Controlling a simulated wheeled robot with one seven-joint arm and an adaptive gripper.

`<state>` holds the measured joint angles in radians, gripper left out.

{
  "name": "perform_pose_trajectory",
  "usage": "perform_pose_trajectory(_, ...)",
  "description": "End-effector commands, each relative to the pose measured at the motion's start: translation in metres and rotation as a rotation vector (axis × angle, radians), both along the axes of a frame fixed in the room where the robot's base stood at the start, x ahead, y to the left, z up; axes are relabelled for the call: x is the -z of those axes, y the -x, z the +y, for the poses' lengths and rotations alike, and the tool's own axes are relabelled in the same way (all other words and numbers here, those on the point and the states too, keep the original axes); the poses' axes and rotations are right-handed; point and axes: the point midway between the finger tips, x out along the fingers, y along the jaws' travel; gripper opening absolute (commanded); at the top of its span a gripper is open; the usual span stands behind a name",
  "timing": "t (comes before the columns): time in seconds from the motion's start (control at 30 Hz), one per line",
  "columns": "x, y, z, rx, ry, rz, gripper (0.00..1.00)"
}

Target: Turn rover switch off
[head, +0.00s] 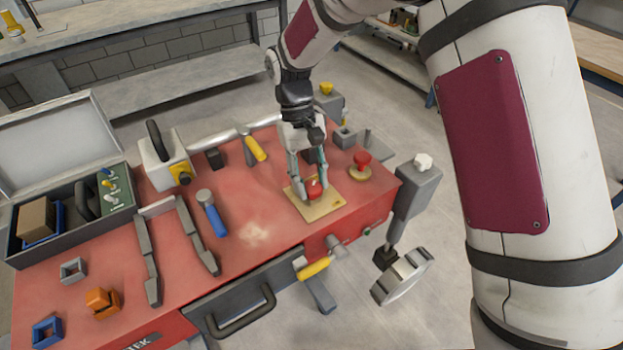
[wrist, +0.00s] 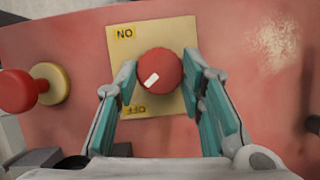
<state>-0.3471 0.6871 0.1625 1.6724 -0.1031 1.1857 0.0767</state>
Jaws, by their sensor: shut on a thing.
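The rover switch is a round red knob (head: 315,191) on a square yellow plate (head: 325,208) near the right end of the red workbench top. In the wrist view the knob (wrist: 160,68) has a white mark on its lower-left part, towards the OFF label (wrist: 135,110). The ON label (wrist: 124,33) is at the plate's upper left; both labels look upside down. My gripper (head: 312,183) points down over the plate and is shut on the knob, one finger on each side. In the wrist view its teal-padded fingers (wrist: 161,72) flank the knob.
A red mushroom button (head: 361,161) on a round yellow base stands right of the plate. A grey box with a yellow-handled lever (head: 313,268) is at the bench's front edge. A blue-handled hammer (head: 211,212) and an open toolbox (head: 75,215) lie left. Bench just left of the plate is clear.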

Motion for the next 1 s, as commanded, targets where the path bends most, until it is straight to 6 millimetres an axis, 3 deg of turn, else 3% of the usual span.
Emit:
perform_pose_trajectory(0.3,0.0,-0.0001,0.0012,-0.115,-0.001,-0.003,0.08)
perform_pose_trajectory(0.83,0.0,0.0001,0.0012,-0.137,0.0,-0.002,0.08)
perform_pose_trajectory(0.87,0.0,0.0001,0.0012,-0.137,0.0,-0.002,0.4)
perform_pose_trajectory(0.93,0.0001,0.0001,0.0012,-0.135,-0.001,-0.002,0.56)
perform_pose_trajectory(1.0,0.0,0.0002,0.0011,-0.135,-0.001,-0.002,0.56)
